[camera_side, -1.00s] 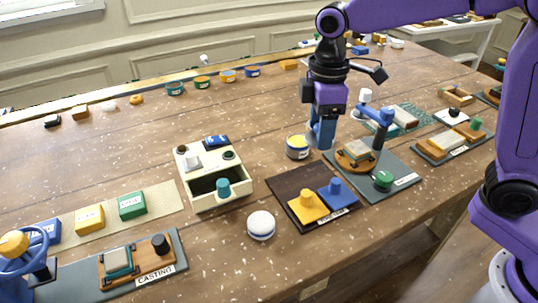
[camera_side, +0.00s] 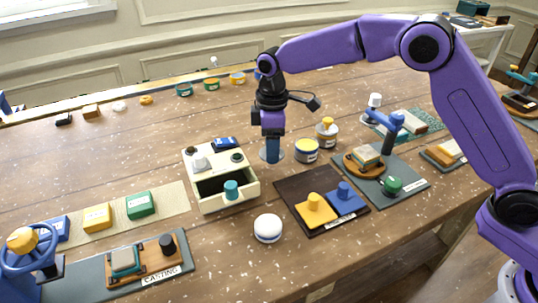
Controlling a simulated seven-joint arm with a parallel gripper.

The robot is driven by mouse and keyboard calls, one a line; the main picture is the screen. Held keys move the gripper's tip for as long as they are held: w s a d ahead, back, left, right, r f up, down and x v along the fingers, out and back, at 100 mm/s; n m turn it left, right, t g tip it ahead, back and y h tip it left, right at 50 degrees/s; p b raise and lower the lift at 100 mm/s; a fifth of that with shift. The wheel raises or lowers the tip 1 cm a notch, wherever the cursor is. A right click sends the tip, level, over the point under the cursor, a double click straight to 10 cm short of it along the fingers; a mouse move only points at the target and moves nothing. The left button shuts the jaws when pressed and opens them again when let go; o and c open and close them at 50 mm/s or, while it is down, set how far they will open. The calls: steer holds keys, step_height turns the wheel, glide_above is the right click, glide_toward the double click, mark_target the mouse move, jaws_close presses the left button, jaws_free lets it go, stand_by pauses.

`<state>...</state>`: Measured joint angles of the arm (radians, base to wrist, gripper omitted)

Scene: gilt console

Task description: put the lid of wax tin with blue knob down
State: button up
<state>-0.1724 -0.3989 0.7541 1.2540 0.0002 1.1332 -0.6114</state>
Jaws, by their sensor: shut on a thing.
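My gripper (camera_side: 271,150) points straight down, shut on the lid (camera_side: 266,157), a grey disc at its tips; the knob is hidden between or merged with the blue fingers. The lid is low over the bare table, left of the open wax tin; I cannot tell if it touches the wood. The wax tin (camera_side: 306,152) is a grey round tin with a yellow band and no lid on it. A similar tin with a yellow knob (camera_side: 326,131) stands just behind it to the right.
A cream box with an open drawer (camera_side: 240,193) stands left of the gripper. A dark board (camera_side: 292,188) with yellow and blue knobbed blocks lies in front. A grey mat (camera_side: 410,185) with a blue-handled device is at right. Bare table lies behind the gripper.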

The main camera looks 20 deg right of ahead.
mark_target(269, 166)
steer(key=shift+w+a+f, duration=0.2)
steer(key=shift+w+f, duration=0.2)
steer(key=shift+f, duration=1.65)
steer(key=shift+f, duration=0.1)
steer(key=o, duration=1)
steer(key=shift+o, duration=0.2)
step_height(269, 166, up, 11)
steer(key=shift+r, duration=0.65)
